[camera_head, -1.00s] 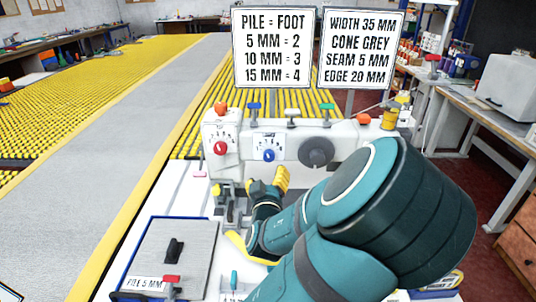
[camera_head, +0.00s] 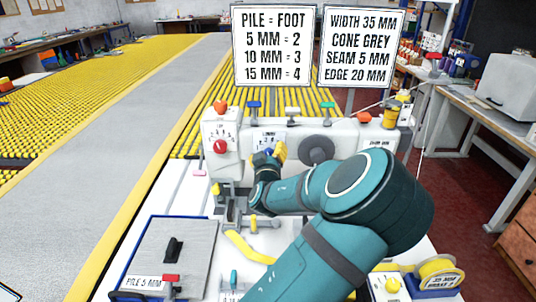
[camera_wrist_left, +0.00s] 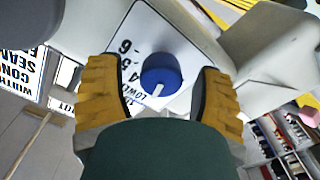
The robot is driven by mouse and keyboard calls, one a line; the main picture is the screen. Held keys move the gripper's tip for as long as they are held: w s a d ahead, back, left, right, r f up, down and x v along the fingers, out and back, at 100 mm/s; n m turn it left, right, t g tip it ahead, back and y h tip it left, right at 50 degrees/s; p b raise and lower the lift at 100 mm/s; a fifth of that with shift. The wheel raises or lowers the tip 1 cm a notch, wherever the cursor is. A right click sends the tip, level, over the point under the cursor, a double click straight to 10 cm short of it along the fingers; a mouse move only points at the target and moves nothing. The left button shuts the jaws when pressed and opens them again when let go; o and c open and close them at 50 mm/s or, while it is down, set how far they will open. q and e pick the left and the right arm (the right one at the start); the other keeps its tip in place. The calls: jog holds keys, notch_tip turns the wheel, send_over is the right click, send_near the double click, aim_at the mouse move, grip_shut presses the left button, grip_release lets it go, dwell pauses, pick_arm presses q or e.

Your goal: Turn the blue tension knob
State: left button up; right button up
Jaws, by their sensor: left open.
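The blue tension knob (camera_wrist_left: 161,73) stands on a white numbered dial plate on the sewing machine (camera_head: 347,140). In the left wrist view it has a pale pointer mark and sits between my two yellow fingers, with a visible gap on each side. In the head view the knob (camera_head: 268,151) is mostly hidden by the fingers. My left gripper (camera_head: 271,155) is open in front of the dial; it also shows in the left wrist view (camera_wrist_left: 157,77). My right gripper is not in view.
A red knob (camera_head: 220,146) is left of the dial and a dark handwheel (camera_head: 317,149) is right of it. Coloured tabs line the machine top. A yellow strip (camera_head: 250,247) lies below my arm. A grey sample board (camera_head: 190,250) lies at the front left.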

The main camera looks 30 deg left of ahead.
pick_arm(q)
grip_shut()
dwell(0.3)
jog(key=m, duration=0.4)
jog(key=shift+d+r, duration=0.1)
jog(key=m, duration=0.4)
jog(key=shift+w+d+m+p, duration=0.1)
jog(key=shift+m+p, duration=0.2)
jog(key=shift+p, duration=0.05)
jog(key=m, duration=0.4)
jog(key=shift+w+d+m+p, duration=0.1)
jog(key=shift+m+p, duration=0.2)
jog(key=shift+m, duration=2.3)
